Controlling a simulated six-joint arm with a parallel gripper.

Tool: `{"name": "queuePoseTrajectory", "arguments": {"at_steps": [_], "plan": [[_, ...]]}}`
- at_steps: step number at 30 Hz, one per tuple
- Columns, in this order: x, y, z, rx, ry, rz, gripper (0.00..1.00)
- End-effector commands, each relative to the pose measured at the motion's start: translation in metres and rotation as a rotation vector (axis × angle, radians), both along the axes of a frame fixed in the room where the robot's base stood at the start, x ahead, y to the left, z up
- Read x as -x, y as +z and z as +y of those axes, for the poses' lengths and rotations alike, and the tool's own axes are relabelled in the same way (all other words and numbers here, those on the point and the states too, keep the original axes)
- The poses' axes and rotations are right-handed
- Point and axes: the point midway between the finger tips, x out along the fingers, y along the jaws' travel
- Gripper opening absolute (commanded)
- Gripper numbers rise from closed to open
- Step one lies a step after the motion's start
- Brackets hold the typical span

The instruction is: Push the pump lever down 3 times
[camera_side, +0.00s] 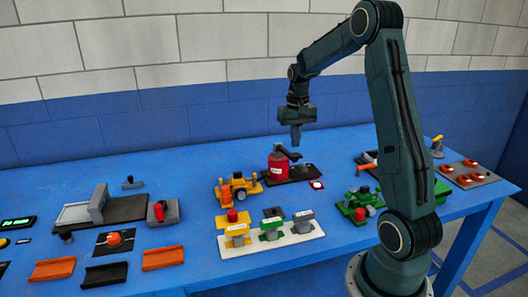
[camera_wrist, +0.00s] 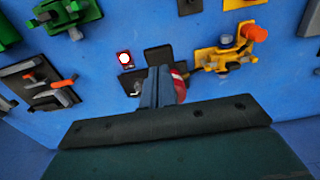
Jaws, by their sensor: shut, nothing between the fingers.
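The pump is a red cylinder (camera_side: 277,168) on a dark base plate. Its black lever (camera_side: 289,153) sticks out from the top toward the right. In the wrist view the red cylinder (camera_wrist: 181,86) shows just right of my fingers, and most of the lever is hidden behind them. My gripper (camera_side: 296,143) is shut and empty, pointing down. Its fingertips are just above the lever, close to its outer part; I cannot tell whether they touch it. In the wrist view my gripper (camera_wrist: 157,70) covers part of the pump's dark base.
A yellow toy-like machine (camera_side: 239,187) stands left of the pump. A green machine (camera_side: 361,203) stands to the right. A white strip with several coloured blocks (camera_side: 292,239) lies in front.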

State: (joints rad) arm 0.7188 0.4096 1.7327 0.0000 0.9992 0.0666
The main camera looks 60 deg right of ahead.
Motion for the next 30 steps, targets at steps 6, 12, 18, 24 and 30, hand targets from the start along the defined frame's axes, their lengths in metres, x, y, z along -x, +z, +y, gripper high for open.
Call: {"name": "queuePoseTrajectory", "arguments": {"at_steps": [6, 12, 18, 24, 30], "plan": [[0.000, 0.016, 0.000, 0.001, 0.000, -0.001, 0.00], [0.000, 0.030, 0.000, 0.001, 0.000, -0.001, 0.00], [0.000, 0.038, 0.000, 0.001, 0.000, -0.001, 0.00], [0.000, 0.038, 0.000, 0.000, 0.000, 0.000, 0.00], [0.000, 0.040, 0.004, 0.003, 0.007, -0.003, 0.00]]}}
